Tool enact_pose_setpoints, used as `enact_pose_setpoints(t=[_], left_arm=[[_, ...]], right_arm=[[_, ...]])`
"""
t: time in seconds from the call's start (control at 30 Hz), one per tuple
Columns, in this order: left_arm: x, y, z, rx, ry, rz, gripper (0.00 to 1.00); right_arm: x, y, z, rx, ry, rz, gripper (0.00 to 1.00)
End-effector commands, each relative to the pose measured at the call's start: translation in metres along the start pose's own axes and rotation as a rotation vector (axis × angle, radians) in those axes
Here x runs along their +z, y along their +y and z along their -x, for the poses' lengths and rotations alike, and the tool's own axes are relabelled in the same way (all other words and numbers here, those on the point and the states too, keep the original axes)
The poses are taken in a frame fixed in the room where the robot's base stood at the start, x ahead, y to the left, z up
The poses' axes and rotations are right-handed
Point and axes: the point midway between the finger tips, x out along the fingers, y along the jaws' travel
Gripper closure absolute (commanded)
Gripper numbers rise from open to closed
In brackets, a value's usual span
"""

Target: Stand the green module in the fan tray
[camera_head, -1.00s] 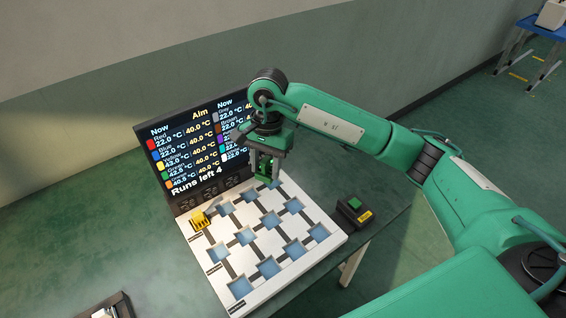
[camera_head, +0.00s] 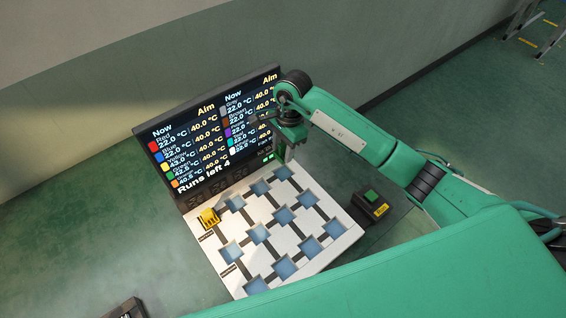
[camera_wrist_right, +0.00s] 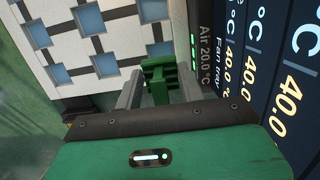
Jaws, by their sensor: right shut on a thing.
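The green module (camera_wrist_right: 158,78) is between the fingers of my right gripper (camera_wrist_right: 157,92), which is shut on it. In the head view my right gripper (camera_head: 281,148) is at the back corner of the fan tray (camera_head: 284,240), close to the screen; the module (camera_head: 280,153) is a small green patch there. The tray is a white board with several blue square pockets joined by dark strips. I cannot tell whether the module touches it. A yellow module (camera_head: 209,217) stands at the tray's left corner. My left gripper is not in view.
A dark screen (camera_head: 215,130) with temperature readings and "Runs left 4" stands along the tray's back edge. A dark box with a green button (camera_head: 370,196) sits to the tray's right. A dark object (camera_head: 130,308) lies at the bottom left. Most tray pockets are empty.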

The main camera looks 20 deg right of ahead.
Motion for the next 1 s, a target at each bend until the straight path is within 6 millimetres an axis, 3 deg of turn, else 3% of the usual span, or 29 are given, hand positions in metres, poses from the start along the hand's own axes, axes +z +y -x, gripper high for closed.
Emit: enact_pose_setpoints(t=[0.1,0.27,0.43,0.63,1.0], left_arm=[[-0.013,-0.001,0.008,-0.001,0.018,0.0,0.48],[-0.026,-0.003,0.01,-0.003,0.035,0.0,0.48],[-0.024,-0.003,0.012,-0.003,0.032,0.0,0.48],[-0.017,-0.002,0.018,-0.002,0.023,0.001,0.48],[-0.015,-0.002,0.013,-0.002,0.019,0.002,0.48]], right_arm=[[-0.003,0.001,-0.024,0.004,-0.002,0.0,0.85],[-0.006,0.0,-0.042,0.0,-0.002,0.001,0.85],[-0.008,0.0,-0.054,0.0,-0.001,0.0,0.85],[-0.012,0.0,-0.083,0.002,-0.001,0.0,0.85],[-0.014,0.0,-0.09,-0.001,0.001,0.002,0.85]])
